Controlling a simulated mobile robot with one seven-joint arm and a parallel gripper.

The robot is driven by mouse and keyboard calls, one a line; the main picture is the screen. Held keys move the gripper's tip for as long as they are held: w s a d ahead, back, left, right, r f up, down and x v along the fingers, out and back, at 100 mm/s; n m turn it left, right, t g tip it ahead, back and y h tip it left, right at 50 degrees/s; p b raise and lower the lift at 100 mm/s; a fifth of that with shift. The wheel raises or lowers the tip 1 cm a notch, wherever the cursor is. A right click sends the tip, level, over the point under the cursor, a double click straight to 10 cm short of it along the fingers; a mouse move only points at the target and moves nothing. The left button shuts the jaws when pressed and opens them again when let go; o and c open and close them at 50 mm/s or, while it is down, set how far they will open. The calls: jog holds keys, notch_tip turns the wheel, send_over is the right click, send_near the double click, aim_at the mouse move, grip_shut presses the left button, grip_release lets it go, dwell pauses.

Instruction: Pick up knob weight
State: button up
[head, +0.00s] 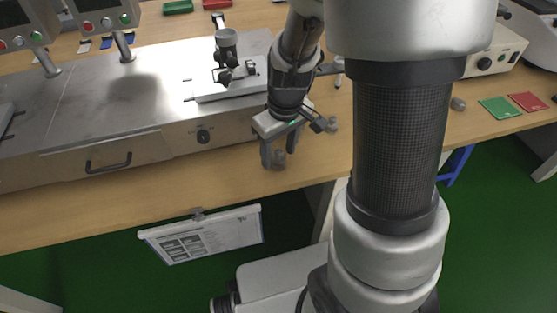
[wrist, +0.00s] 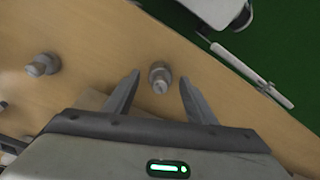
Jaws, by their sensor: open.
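A small grey metal knob weight (wrist: 159,77) stands on the wooden table between the two fingers of my gripper (wrist: 155,90) in the wrist view. It also shows in the head view (head: 278,160), low between the fingertips. My gripper (head: 279,151) is open and points down over the table near its front edge. The fingers are on either side of the weight with a gap visible on both sides in the wrist view. A second grey knob weight (wrist: 42,64) stands apart to the left in the wrist view.
A steel bench unit (head: 100,115) with a drawer handle stands to the left of my gripper. A clipboard (head: 203,236) hangs from the table's front edge. Bare table lies left of my gripper along the front.

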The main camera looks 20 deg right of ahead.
aim_at(278, 151)
jog(key=shift+c, duration=0.2)
grip_shut()
notch_tip(278, 151, up, 10)
jog(key=p, duration=0.3)
jog(key=shift+r, duration=0.1)
jog(key=shift+f+b, duration=2.5)
jog(key=shift+f, duration=1.1)
